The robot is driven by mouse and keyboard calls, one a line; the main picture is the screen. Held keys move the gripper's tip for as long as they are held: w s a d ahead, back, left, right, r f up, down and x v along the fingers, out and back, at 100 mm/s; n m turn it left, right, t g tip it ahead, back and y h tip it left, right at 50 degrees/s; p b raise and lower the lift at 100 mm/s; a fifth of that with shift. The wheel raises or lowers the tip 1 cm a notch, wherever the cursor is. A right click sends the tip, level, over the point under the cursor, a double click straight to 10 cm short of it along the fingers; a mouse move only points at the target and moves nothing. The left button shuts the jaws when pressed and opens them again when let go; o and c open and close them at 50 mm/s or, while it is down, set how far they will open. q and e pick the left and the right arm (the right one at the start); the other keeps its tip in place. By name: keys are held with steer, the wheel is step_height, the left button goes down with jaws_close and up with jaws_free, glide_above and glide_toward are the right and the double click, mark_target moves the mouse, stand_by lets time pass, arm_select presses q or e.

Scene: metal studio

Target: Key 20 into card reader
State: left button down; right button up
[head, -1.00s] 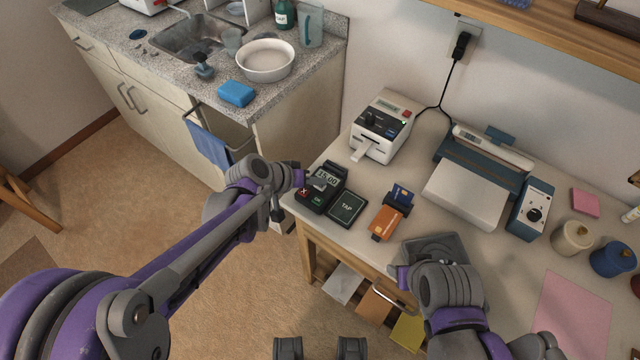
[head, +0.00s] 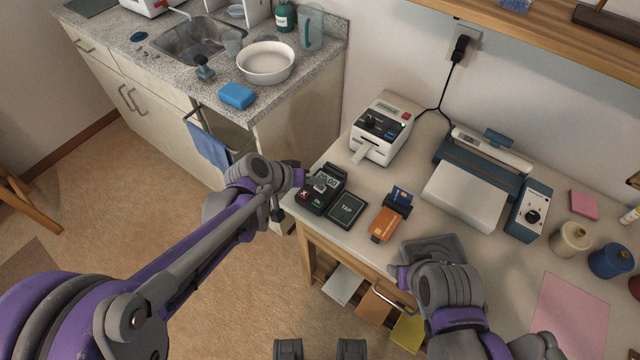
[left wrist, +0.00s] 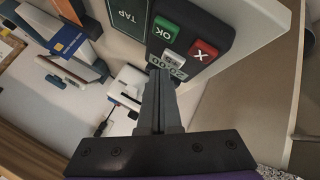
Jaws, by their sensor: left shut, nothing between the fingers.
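The dark card reader (head: 311,201) stands at the table's left front corner, with a red X key (left wrist: 203,51) and a green OK key (left wrist: 165,28). Its display (left wrist: 168,68) shows upside down in the left wrist view and seems to read 20.00. A pale grey piece (left wrist: 176,58) sits between the display and the keys. My left gripper (left wrist: 160,73) is shut and empty, its tips over the reader by the display; contact cannot be told. My right gripper (head: 402,274) is over the grey tray (head: 447,245); its fingers are not clear.
A TAP pad (head: 346,208) lies beside the reader. An orange card holder (head: 385,224) with a blue card is to its right. A white printer (head: 381,130) and a blue-and-white machine (head: 465,193) stand behind. Bare tabletop lies between them.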

arm_select(q)
steer(key=shift+r, duration=0.25)
step_height(320, 180, up, 5)
steer(key=p, duration=0.3)
steer(key=shift+f, duration=0.15)
stand_by(0.4)
stand_by(0.5)
steer(key=s+a+r+n+y+p, duration=0.1)
steer(key=s+a+y, duration=0.2)
steer(key=s+a, duration=0.5)
steer(key=s+a+r+y+p, duration=0.1)
steer(key=s+a+y, duration=0.3)
steer(key=s+a, duration=0.5)
steer(key=s, duration=0.4)
steer(key=shift+s+n, duration=0.25)
steer(key=shift+n, duration=0.15)
